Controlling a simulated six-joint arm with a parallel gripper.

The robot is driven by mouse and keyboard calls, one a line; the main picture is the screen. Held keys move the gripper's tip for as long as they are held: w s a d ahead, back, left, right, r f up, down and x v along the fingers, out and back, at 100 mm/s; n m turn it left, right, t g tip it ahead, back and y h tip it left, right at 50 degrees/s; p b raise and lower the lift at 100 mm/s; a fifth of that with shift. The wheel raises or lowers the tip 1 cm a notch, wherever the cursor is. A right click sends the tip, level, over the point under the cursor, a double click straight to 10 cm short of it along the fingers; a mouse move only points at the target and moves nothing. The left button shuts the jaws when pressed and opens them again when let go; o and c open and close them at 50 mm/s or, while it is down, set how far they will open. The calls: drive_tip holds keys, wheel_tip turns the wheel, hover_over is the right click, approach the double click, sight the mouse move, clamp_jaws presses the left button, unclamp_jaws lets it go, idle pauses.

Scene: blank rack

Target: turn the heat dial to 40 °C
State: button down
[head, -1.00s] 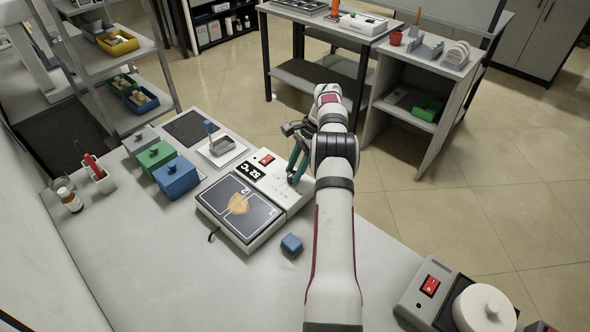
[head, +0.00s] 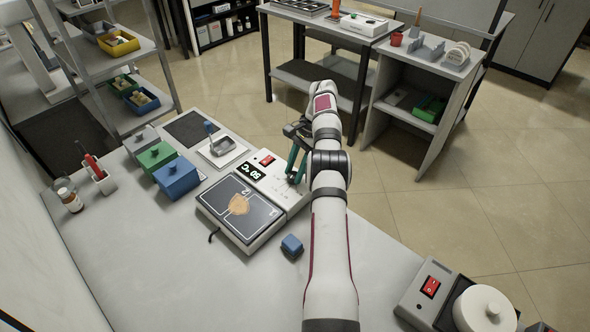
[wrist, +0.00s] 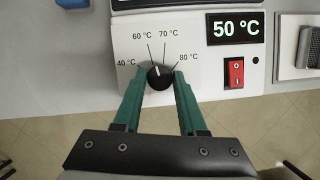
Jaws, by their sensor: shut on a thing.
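The heat dial (wrist: 160,77) is a round black knob on the white front panel of the hot plate (head: 258,230). Its scale shows 40, 60, 70 and 80 °C labels. A white mark on the knob points up and slightly left, close to the 60 °C line. The lit display (wrist: 236,28) reads 50 °C; it also shows in the head view (head: 251,172). My gripper (wrist: 161,80) has its green fingers shut on the dial, one on each side. In the head view my gripper (head: 294,177) is at the panel's right end, where the dial is hidden.
A red rocker switch (wrist: 234,72) sits beside the dial under the display. A tan shape (head: 239,204) lies on the plate top. A small blue block (head: 291,244) stands in front of the plate. Blue (head: 177,179) and green (head: 156,157) boxes stand left.

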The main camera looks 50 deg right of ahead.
drive_tip(key=shift+c, duration=2.3)
unclamp_jaws()
drive_tip(key=r, duration=0.3)
drive_tip(key=s+r, duration=0.1)
drive_tip(key=shift+d+r, duration=0.15)
drive_tip(key=shift+r, duration=0.25)
drive_tip(key=s+d+r, duration=0.2)
drive_tip(key=s+r, duration=0.4)
drive_tip(key=s, duration=0.4)
drive_tip(key=shift+s+d, duration=0.15)
drive_tip(key=shift+d, duration=0.2)
drive_tip(key=shift+r, duration=0.1)
